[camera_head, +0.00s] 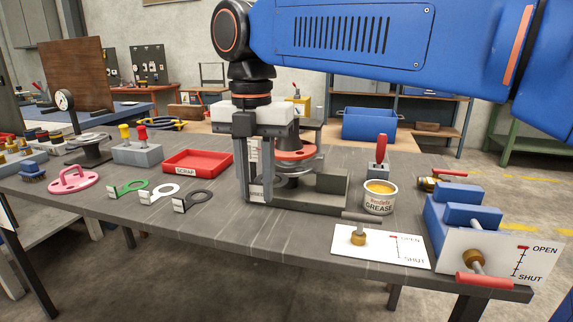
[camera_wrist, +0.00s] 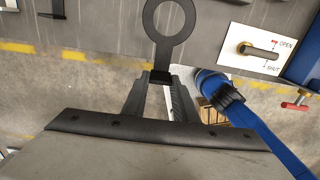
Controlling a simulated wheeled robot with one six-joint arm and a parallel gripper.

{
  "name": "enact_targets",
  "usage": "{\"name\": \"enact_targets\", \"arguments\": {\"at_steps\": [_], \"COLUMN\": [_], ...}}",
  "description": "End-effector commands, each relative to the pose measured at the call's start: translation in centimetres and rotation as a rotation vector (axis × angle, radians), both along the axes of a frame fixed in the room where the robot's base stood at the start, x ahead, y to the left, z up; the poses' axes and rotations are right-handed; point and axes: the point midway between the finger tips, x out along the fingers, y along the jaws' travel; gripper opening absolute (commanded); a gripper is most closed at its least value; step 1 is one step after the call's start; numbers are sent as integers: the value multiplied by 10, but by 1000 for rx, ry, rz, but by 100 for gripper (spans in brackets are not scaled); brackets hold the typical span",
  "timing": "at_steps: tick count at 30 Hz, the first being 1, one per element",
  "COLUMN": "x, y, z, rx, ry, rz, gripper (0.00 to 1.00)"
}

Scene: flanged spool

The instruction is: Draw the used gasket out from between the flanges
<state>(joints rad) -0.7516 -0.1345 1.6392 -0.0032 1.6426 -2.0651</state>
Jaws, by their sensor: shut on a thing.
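My gripper (camera_head: 256,198) points down in front of the flanged spool (camera_head: 293,154), which has an orange-red upper flange and stands on a grey base. In the wrist view my gripper (camera_wrist: 162,78) is shut on the tab of a dark grey ring gasket (camera_wrist: 167,53). The ring shows almost whole over the bare tabletop, with no flange covering it in that view; its far edge reaches the picture's top.
A red SCRAP tray (camera_head: 198,169) lies left of the spool. A grease tin (camera_head: 379,197) and valve card (camera_head: 405,249) stand to the right. Bare tabletop lies at front left.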

Motion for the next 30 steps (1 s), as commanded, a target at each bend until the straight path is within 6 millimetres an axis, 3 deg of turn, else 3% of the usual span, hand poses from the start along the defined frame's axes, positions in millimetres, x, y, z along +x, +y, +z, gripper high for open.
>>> {"name": "enact_targets", "arguments": {"at_steps": [8,30], "x": [0,0], "y": [0,0], "z": [3,51], "rx": [0,1], "ry": [0,0], "rz": [0,0], "gripper": [12,12]}}
